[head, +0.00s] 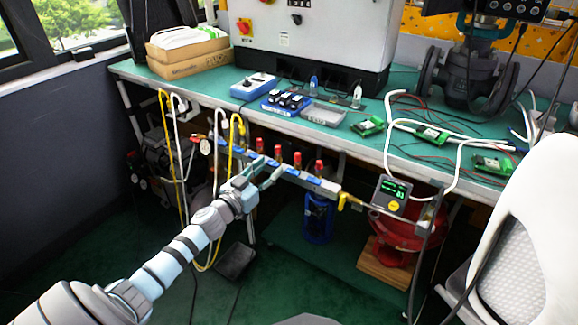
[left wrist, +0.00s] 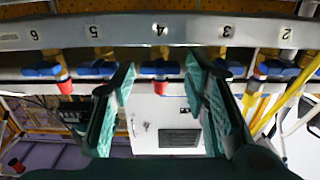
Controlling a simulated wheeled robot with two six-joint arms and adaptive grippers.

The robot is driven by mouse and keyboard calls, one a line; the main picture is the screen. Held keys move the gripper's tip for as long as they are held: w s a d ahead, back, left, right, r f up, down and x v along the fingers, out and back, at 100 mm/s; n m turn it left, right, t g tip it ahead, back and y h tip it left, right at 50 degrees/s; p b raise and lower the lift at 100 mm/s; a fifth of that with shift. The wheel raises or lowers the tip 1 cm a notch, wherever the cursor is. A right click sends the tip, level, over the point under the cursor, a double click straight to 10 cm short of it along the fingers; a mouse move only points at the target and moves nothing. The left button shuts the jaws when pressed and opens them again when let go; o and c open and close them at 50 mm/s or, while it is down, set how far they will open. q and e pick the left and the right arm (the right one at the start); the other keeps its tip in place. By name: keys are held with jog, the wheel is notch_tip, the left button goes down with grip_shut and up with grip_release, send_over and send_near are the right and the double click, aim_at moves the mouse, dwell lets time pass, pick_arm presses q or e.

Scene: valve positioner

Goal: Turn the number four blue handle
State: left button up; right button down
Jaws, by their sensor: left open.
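In the left wrist view, which is upside down, the number four blue handle (left wrist: 160,68) sits below the label 4 on the metal manifold rail (left wrist: 130,32). My left gripper (left wrist: 160,70) is open, with one finger on each side of this handle. I cannot tell whether either finger touches it. In the head view, my left gripper (head: 270,168) reaches from the lower left to the front of the manifold rail (head: 328,186), which has several red-topped fittings and blue handles. The labels are too small to read there. My right gripper is not in view.
Neighbouring blue handles, number five (left wrist: 96,68) and number three (left wrist: 228,68), flank the gripper closely. Yellow hoses (head: 168,125) hang to the left. The green workbench (head: 230,112) extends above the rail.

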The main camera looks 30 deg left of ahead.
pick_arm(q)
jog(key=shift+w+a+r, duration=0.1)
jog(key=shift+w, duration=0.35)
jog(key=c, duration=0.9)
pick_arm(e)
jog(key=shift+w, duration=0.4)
